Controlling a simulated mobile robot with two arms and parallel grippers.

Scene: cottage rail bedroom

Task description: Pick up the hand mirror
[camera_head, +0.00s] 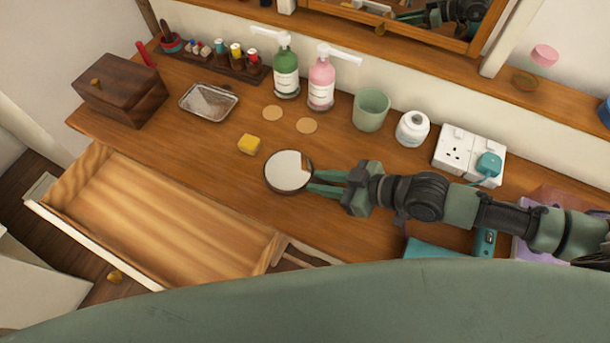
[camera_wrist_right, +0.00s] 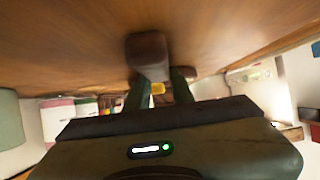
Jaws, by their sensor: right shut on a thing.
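The hand mirror (camera_head: 288,171) has a round pale face with a dark rim and shows at the middle of the wooden desk top in the head view. My right gripper (camera_head: 318,182) comes in from the right and is shut on its right side; the handle is mostly hidden by the fingers. In the right wrist view a dark brown shape (camera_wrist_right: 148,55), seemingly part of the mirror, shows at the fingers (camera_wrist_right: 158,90). I cannot tell whether the mirror touches the desk. My left gripper is not in view.
A yellow sponge (camera_head: 249,144) lies left of the mirror. Behind stand a green bottle (camera_head: 285,75), a pink bottle (camera_head: 321,82), a green cup (camera_head: 371,110) and a white jar (camera_head: 412,128). An open empty drawer (camera_head: 160,210) juts out at front left. A wooden box (camera_head: 122,95) stands at left.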

